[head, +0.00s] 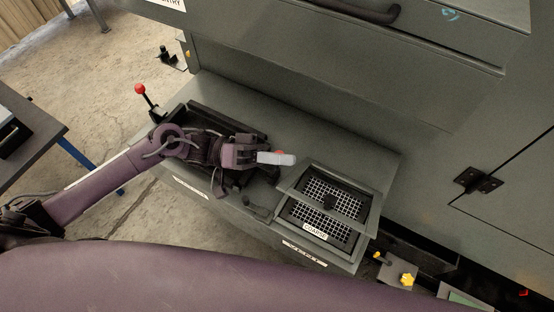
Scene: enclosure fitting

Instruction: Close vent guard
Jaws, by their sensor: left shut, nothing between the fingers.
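The vent guard appears to be the grey-framed mesh panel (358,190) on top of the low grey enclosure, right of my left gripper. Its frame looks raised at an angle over a second framed mesh (290,212) with a "COARSE" label (315,231); I cannot tell exactly how far it stands open. A small dark piece sits at the middle of the mesh. My left gripper (290,158) is shut and empty, with its pale fingers pointing right, just beyond the guard's upper left corner and apparently not touching it. My right gripper is not in view.
A dark open recess (205,115) lies under my left wrist. A red-knobbed lever (140,89) stands at its far left. A yellow knob (408,279) is at lower right. The tall grey cabinet (300,60) rises behind. The enclosure top (330,140) beyond the guard is clear.

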